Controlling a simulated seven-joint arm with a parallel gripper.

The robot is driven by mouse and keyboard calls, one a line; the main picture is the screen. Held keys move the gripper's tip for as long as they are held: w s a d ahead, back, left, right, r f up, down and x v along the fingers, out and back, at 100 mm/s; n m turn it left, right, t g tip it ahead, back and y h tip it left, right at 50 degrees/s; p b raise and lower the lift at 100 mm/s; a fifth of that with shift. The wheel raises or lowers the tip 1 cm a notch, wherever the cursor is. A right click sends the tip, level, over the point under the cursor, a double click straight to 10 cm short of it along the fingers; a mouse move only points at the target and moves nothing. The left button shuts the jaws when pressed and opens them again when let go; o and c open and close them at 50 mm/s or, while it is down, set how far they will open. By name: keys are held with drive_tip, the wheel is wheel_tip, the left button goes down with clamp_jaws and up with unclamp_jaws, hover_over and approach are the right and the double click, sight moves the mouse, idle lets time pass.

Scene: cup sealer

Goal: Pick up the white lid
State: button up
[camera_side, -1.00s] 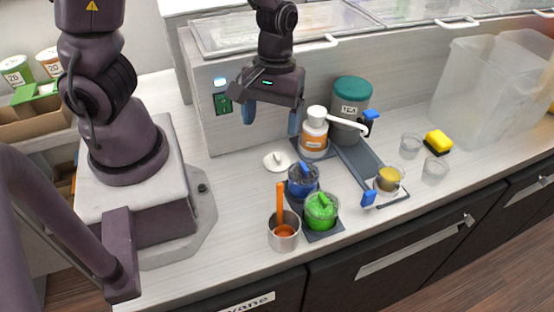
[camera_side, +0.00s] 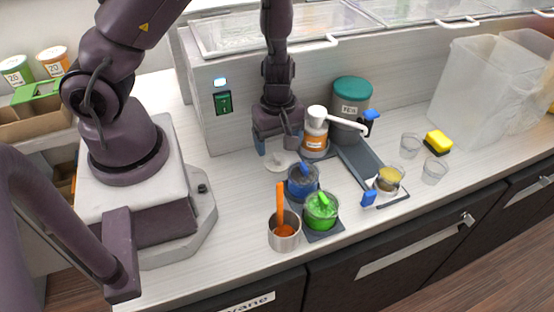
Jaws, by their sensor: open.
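The white lid (camera_side: 276,166) lies flat on the counter, a small round disc with a knob, left of the pump bottle and behind the blue container. My gripper (camera_side: 280,150) points down just above and behind the lid. Its two blue-tipped fingers are spread apart, one at the lid's left and one at its right, near the bottle. The gap between them looks empty. I cannot tell whether a finger touches the lid, which is partly hidden by the gripper.
A white pump bottle (camera_side: 314,136) stands close to my right finger. A blue container (camera_side: 302,184), a green container (camera_side: 320,211) and a steel cup (camera_side: 284,236) with an orange handle stand in front. A teal-lidded canister (camera_side: 351,95) is behind. The counter left of the lid is clear.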

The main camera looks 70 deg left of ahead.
sight(278, 157)
drive_tip(key=shift+f, duration=2.65)
drive_tip(key=c, duration=0.6)
drive_tip(key=shift+c, duration=0.3)
